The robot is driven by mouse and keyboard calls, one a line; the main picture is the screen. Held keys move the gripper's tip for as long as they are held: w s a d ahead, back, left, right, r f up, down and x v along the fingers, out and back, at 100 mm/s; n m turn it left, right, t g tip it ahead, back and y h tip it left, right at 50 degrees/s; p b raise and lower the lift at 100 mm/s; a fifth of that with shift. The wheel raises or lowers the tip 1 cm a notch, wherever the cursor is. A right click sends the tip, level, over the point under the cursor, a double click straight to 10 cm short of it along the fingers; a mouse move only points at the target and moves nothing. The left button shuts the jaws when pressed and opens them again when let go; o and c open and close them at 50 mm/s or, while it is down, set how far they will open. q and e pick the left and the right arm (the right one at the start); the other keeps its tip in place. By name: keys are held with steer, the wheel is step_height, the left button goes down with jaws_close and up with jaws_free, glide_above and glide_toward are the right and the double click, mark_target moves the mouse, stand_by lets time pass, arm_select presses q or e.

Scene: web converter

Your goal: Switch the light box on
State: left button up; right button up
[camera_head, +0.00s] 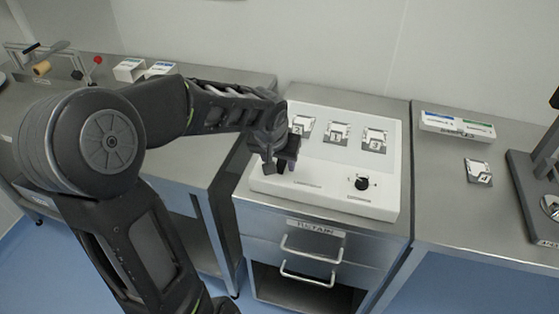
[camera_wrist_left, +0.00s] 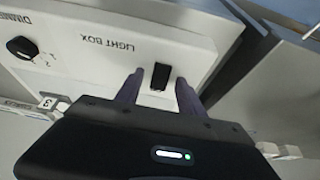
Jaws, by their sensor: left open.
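The white light box (camera_head: 325,180) sits on the steel cabinet top. In the left wrist view its front panel (camera_wrist_left: 100,55) shows the printed words "LIGHT BOX" and a small black rocker switch (camera_wrist_left: 160,77). A black dimmer knob (camera_head: 362,183) is to the right on the panel, also seen in the left wrist view (camera_wrist_left: 22,47). My left gripper (camera_head: 270,168) is over the left front part of the box. In the left wrist view the gripper (camera_wrist_left: 160,84) is open and empty, its fingers on either side of the switch. I cannot tell whether they touch the panel. My right gripper is out of view.
Three sample packets, 2 (camera_head: 302,126), 1 (camera_head: 337,133) and 3 (camera_head: 375,140), lie on the box's upper surface. Packet 4 (camera_head: 478,172) and a sample tray (camera_head: 457,125) are on the right counter. Drawer handles (camera_head: 312,250) stick out below the box.

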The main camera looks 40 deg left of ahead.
arm_select(q)
steer(key=shift+c, duration=0.5)
jaws_close()
steer(key=shift+w+r+g+p, duration=0.15)
steer(key=shift+r+g+p, duration=0.1)
steer(key=shift+g+p, duration=0.4)
steer(key=g+p, duration=0.1)
steer(key=p, duration=0.1)
steer(key=g+h+p, duration=0.1)
steer(key=p, duration=0.1)
steer(key=shift+w+a+r, duration=0.1)
steer(key=shift+w+r, duration=0.05)
steer(key=shift+w, duration=0.2)
steer(key=shift+w+a+g+p, duration=0.1)
steer(key=shift+g+p, duration=0.25)
steer(key=shift+g, duration=0.1)
steer(key=shift+f+g+h, duration=0.3)
steer(key=shift+g, duration=0.1)
